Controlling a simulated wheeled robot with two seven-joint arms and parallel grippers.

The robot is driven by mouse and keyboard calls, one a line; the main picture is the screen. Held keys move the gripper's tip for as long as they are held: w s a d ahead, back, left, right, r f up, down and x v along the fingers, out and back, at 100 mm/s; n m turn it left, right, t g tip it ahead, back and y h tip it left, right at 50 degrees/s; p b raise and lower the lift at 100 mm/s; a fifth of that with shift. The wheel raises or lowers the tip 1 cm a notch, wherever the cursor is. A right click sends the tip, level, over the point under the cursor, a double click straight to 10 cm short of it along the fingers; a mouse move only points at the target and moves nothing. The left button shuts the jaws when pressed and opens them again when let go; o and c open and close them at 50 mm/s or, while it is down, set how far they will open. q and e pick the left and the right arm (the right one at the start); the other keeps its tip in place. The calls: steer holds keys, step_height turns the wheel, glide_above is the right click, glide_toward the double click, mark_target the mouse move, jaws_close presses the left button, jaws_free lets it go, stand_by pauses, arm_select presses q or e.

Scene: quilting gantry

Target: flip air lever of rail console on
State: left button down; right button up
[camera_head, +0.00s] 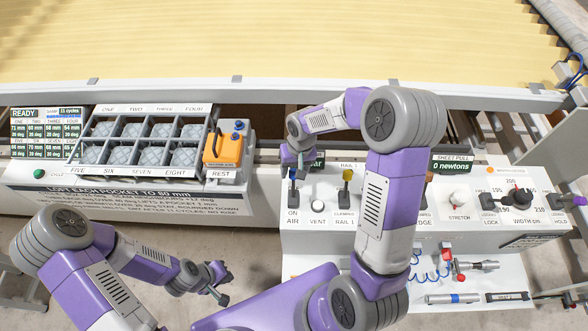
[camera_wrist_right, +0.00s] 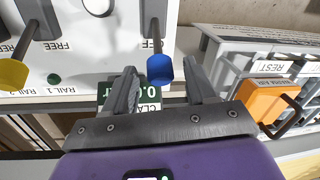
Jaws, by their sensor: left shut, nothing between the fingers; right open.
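The air lever (camera_head: 291,190) of the rail console (camera_head: 330,248) has a blue knob and stands by an "ON AIR" label in the head view. In the right wrist view its blue knob (camera_wrist_right: 159,70) sits between my right gripper's fingers, closer to the right-hand one; I cannot tell whether they touch. My right gripper (camera_head: 296,166) is open and reaches down over the lever from behind; it also shows in the right wrist view (camera_wrist_right: 160,72). My left gripper (camera_head: 222,286) is shut and empty, low in front of the left console.
A yellow-knobbed rail lever (camera_head: 347,176) and a white round vent button (camera_head: 318,206) are close by on the console. An orange device (camera_head: 224,150) stands in the REST holder at left. My right arm hides the console's middle. Tools lie on the lower shelf (camera_head: 440,315).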

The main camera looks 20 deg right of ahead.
steer(key=shift+f, duration=0.2)
steer(key=shift+c, duration=0.3)
jaws_close()
